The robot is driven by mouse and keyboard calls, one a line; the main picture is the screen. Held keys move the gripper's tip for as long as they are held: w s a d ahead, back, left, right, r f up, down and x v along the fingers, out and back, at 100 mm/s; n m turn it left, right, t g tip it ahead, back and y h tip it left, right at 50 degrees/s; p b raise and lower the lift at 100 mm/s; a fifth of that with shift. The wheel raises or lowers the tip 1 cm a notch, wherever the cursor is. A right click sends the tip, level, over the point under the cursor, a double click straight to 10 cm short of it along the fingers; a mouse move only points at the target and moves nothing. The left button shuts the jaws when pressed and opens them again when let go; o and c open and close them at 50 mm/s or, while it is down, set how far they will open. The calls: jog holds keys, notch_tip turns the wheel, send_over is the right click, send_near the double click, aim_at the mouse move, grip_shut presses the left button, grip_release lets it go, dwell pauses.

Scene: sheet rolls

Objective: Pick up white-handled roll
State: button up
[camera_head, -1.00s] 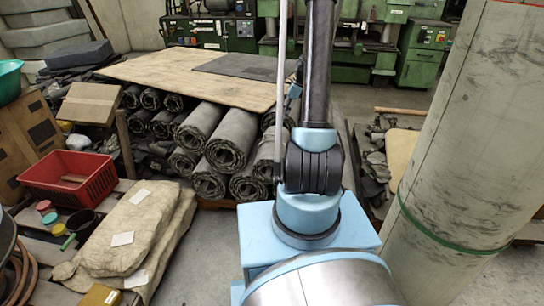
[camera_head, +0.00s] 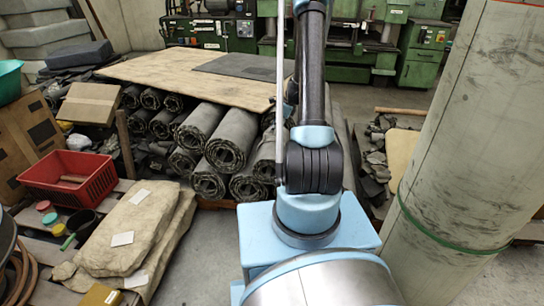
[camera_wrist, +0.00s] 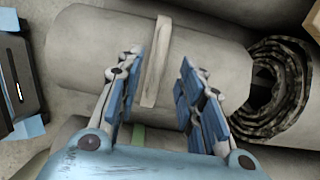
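My gripper (camera_wrist: 160,60) is open, with blue-padded fingers apart on either side of the handle in the picture. Nothing is held. I cannot tell how far the fingertips are above the roll. In the head view my arm hides the gripper, and I cannot make out the white handle.
Other grey rolls (camera_head: 230,140) are stacked under a wooden board (camera_head: 190,75). A large upright roll (camera_head: 470,150) with a green band stands close at the right. A red crate (camera_head: 68,177) and stacked sacks (camera_head: 135,230) are at left. A green strap (camera_wrist: 138,134) shows below the handle.

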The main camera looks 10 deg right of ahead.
jog(key=shift+x, duration=1.2)
grip_shut()
jog(key=shift+r, duration=0.1)
